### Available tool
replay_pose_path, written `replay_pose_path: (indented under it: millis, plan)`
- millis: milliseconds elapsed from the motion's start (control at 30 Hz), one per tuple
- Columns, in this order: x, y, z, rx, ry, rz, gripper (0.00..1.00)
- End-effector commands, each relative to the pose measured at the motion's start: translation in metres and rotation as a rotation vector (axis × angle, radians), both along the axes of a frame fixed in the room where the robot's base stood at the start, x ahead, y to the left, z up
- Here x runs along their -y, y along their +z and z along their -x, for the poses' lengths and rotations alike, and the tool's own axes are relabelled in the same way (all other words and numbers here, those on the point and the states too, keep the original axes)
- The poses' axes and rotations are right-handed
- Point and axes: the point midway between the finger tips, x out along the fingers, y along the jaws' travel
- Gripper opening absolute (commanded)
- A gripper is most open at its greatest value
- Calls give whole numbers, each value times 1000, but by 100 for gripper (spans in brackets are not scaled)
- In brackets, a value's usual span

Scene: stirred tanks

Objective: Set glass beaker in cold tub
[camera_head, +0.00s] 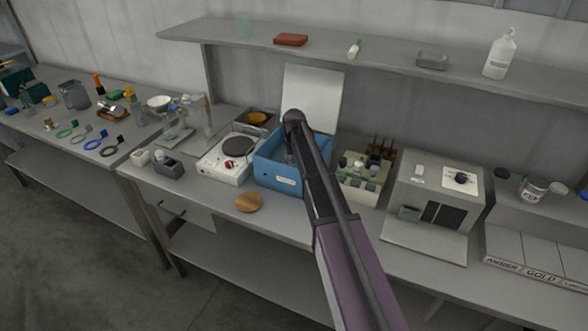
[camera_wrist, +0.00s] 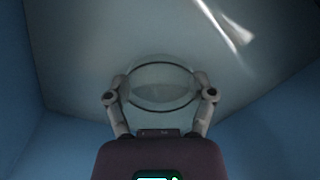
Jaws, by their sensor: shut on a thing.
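The cold tub is a blue open box (camera_head: 270,172) with a white label on its front, standing on the bench in the head view. Its blue walls (camera_wrist: 290,125) and pale grey floor (camera_wrist: 70,75) fill the wrist view. My gripper (camera_wrist: 160,98) points down into the tub and is shut on the glass beaker (camera_wrist: 160,72), with a finger on each side of its round rim. The beaker is clear and its contents cannot be made out. In the head view my arm covers most of the gripper and beaker. I cannot tell whether the beaker touches the tub floor.
A white hotplate (camera_head: 228,160) stands left of the tub, with a round wooden piece (camera_head: 249,202) in front. A bottle rack (camera_head: 361,182) and a grey machine (camera_head: 435,200) stand to the right. A white panel (camera_head: 312,95) rises behind, under a shelf (camera_head: 380,52).

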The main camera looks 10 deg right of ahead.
Motion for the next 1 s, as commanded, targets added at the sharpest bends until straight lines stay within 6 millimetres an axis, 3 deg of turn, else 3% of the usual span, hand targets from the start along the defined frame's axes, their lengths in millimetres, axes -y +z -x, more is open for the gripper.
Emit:
replay_pose_path:
  millis: [533,567,633,1000]
  plan:
    - [-1,-6,0,0,1,0,13]
    - [-1,-6,0,0,1,0,77]
    - [-1,-5,0,0,1,0,97]
    - [-2,-5,0,0,2,0,100]
